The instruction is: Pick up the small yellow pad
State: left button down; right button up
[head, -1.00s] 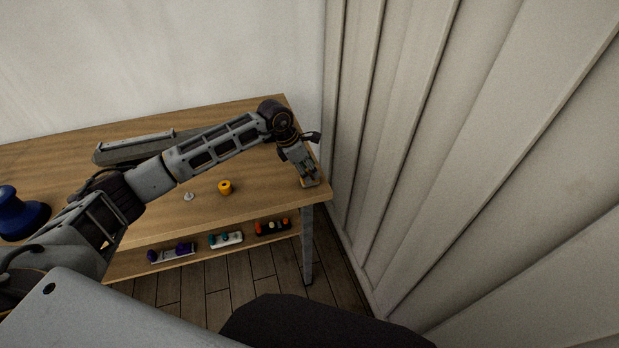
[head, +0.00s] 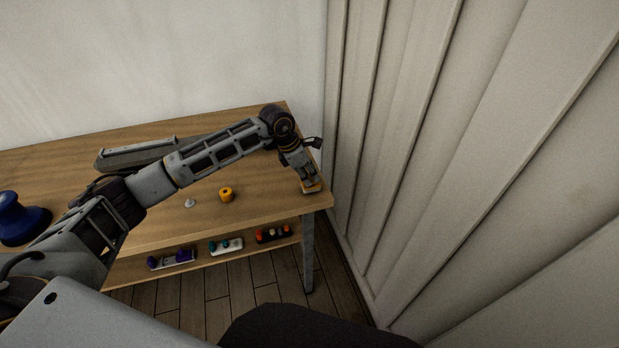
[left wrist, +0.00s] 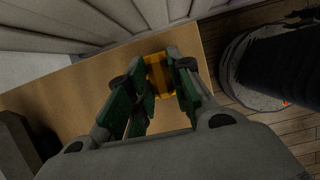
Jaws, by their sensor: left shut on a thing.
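The small yellow pad (left wrist: 157,75) shows in the left wrist view between the two fingers of my left gripper (left wrist: 160,84), near the table's corner. In the head view my left gripper (head: 311,186) is at the right end of the wooden table, pointing down. Only a thin edge of the pad shows below the fingertips there; the rest is hidden by the fingers. The left gripper is shut on the pad. I cannot tell whether the pad touches the table. My right gripper is not in view.
On the wooden table (head: 160,225) are an orange cylinder (head: 226,195), a small white piece (head: 190,203), a blue spool-like object (head: 20,218) and a long grey object (head: 135,154). Small trays (head: 226,246) sit on the lower shelf. A panelled wall (head: 420,150) stands close on the right.

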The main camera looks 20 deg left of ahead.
aim_at(309, 176)
pick_arm(q)
jog(key=shift+r, duration=0.45)
notch_tip(309, 176, up, 7)
jog(key=shift+f+b, duration=0.1)
jog(key=shift+b, duration=0.5)
jog(key=shift+r, duration=0.85)
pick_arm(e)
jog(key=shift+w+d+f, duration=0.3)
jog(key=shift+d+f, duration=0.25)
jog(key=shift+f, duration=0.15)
pick_arm(q)
jog(key=c, duration=1.9)
grip_release()
jog(key=shift+c, duration=1.4)
